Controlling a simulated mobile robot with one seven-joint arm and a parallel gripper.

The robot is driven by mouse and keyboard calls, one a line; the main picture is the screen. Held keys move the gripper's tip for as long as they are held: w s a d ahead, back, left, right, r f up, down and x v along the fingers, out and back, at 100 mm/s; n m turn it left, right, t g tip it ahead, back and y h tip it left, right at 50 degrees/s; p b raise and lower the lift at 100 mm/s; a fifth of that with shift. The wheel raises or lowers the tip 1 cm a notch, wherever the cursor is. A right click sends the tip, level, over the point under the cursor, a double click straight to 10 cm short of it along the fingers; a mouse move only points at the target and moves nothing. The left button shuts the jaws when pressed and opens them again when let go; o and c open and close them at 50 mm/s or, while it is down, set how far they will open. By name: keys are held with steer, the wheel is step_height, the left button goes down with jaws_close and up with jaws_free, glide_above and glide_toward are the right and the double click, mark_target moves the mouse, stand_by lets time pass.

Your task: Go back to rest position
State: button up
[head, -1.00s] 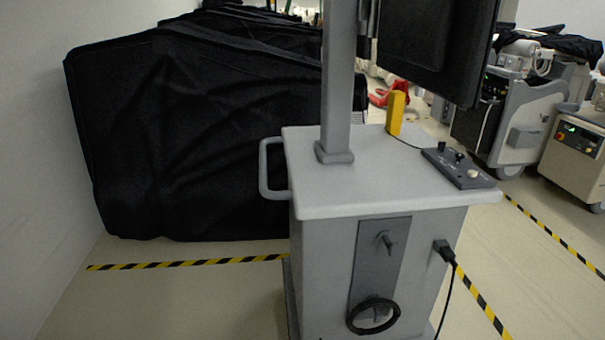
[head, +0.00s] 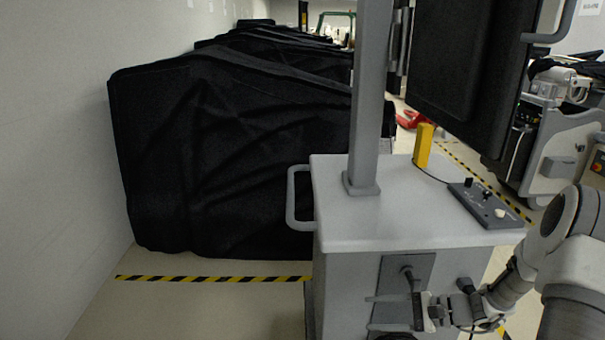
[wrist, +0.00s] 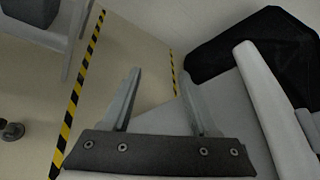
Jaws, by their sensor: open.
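My gripper (head: 371,313) is in the lower right of the head view, in front of the front face of the grey cart (head: 335,235). Its fingers point left and are apart, with nothing between them. In the wrist view the two fingers of my gripper (wrist: 160,78) also stand apart and empty, over bare floor and a grey surface. My arm comes in from the right edge of the head view. I cannot tell how far the fingers are from the cart face.
The cart carries a post (head: 366,120), a dark monitor (head: 465,75), a yellow block (head: 423,146), a control box (head: 485,205) and a side handle (head: 291,198). A black-covered bulk (head: 230,160) stands behind it. Striped tape (head: 210,279) crosses the floor; floor at lower left is clear.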

steer(key=s+a+r+n+h+p, duration=0.1)
steer(key=s+r+n+h+p, duration=0.2)
steer(key=s+r+n+h, duration=0.3)
steer(key=s+a+r+n+t+h+p, duration=0.1)
steer(key=s+r+n+h, duration=0.6)
steer(key=s+r, duration=0.8)
step_height(320, 180, up, 10)
steer(key=a+n+p, duration=0.1)
steer(key=p, duration=0.1)
steer(key=shift+s+a+p, duration=0.15)
steer(key=shift+s+p, duration=0.15)
